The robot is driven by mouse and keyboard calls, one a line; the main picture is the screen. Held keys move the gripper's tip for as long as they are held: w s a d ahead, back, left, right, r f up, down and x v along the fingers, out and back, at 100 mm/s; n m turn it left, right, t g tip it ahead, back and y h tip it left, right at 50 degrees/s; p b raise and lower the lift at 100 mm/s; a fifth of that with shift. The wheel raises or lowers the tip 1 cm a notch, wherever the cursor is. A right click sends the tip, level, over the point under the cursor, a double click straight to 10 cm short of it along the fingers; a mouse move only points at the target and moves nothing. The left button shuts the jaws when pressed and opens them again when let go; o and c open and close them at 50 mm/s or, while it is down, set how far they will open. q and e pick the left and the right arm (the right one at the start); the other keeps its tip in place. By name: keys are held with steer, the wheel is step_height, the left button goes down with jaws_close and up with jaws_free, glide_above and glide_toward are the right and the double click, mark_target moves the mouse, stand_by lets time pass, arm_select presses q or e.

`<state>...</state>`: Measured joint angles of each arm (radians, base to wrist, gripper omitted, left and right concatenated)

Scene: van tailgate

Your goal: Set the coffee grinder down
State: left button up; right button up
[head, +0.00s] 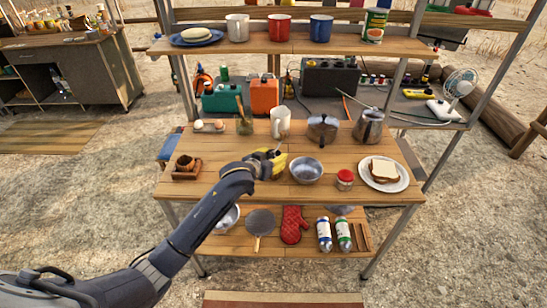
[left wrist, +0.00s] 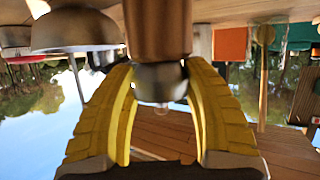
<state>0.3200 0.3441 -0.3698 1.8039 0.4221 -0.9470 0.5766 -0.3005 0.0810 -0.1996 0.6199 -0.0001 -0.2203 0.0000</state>
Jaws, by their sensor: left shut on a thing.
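My left gripper (head: 274,162) is over the middle shelf, just left of the metal bowl (head: 305,170). In the left wrist view, which is upside down, its two yellow fingers (left wrist: 160,85) are shut around the coffee grinder (left wrist: 158,28). The grinder has a brown body and a rounded metal top with a small knob. It looks upright. The gripper mostly hides it in the head view. Its base runs out of the wrist picture, so I cannot tell whether it touches the shelf. My right gripper is not in view.
On the middle shelf (head: 225,187), a white pitcher (head: 280,122) and a metal pot (head: 323,129) stand behind. A red-lidded jar (head: 345,179) and a plate with a sandwich (head: 384,172) are to the right. A small brown rack (head: 187,169) is at the left. Bare wood lies between.

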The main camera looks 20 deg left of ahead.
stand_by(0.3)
arm_select(q)
steer(key=o, duration=1.5)
steer(key=shift+f, duration=0.1)
steer(key=shift+o, duration=0.2)
steer(key=shift+r, duration=0.2)
steer(key=v, duration=1.2)
steer(key=shift+f, duration=0.15)
